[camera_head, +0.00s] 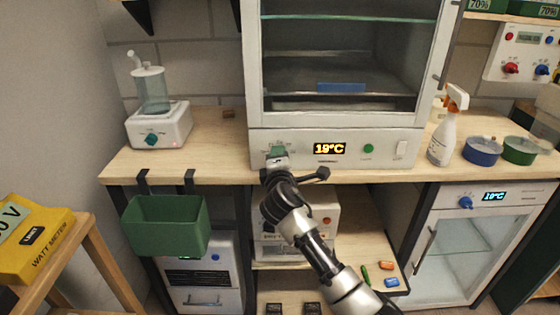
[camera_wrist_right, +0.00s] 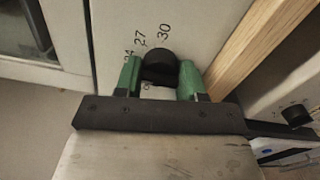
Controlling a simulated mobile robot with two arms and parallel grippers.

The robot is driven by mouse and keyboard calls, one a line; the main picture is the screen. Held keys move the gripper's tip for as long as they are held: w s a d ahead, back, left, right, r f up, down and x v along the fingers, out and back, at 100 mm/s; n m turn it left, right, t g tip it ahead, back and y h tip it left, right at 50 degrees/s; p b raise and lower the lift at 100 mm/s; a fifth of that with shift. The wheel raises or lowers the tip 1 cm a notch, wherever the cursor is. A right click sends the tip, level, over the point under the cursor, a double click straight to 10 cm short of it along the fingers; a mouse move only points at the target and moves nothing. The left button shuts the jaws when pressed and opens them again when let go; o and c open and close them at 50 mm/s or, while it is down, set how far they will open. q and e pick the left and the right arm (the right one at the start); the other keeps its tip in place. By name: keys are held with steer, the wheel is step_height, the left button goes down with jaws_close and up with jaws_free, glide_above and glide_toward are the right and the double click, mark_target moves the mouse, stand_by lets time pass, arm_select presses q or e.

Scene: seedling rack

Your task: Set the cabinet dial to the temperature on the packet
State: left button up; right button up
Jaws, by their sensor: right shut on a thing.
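The white cabinet (camera_head: 335,60) stands on the bench with a glass front; its lit display (camera_head: 330,148) appears to read 19°C. My right gripper (camera_head: 277,152) is at the left of the cabinet's front panel and hides most of the dial there. In the right wrist view, the gripper's green fingers (camera_wrist_right: 158,78) are shut on the black dial (camera_wrist_right: 158,64), one on each side. The marks 27 and 30 show beside the dial, with a partly hidden 24. I cannot make out a seed packet with a temperature. My left gripper is out of view.
A green button (camera_head: 368,148) and white switch (camera_head: 401,148) are on the same panel. A humidifier (camera_head: 160,125) stands left, a spray bottle (camera_head: 443,135) right. A green bin (camera_head: 165,225) hangs from the bench front. A small fridge (camera_head: 475,240) showing 10°C stands below right.

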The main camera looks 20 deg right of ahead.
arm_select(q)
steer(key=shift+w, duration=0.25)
arm_select(e)
steer(key=o, duration=0.9)
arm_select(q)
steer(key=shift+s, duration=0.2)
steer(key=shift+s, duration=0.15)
arm_select(e)
steer(key=shift+s, duration=0.1)
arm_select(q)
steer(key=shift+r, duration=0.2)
arm_select(e)
steer(key=v, duration=1)
steer(key=shift+s, duration=0.3)
arm_select(q)
steer(key=shift+p, duration=0.3)
arm_select(e)
steer(key=shift+a, duration=0.1)
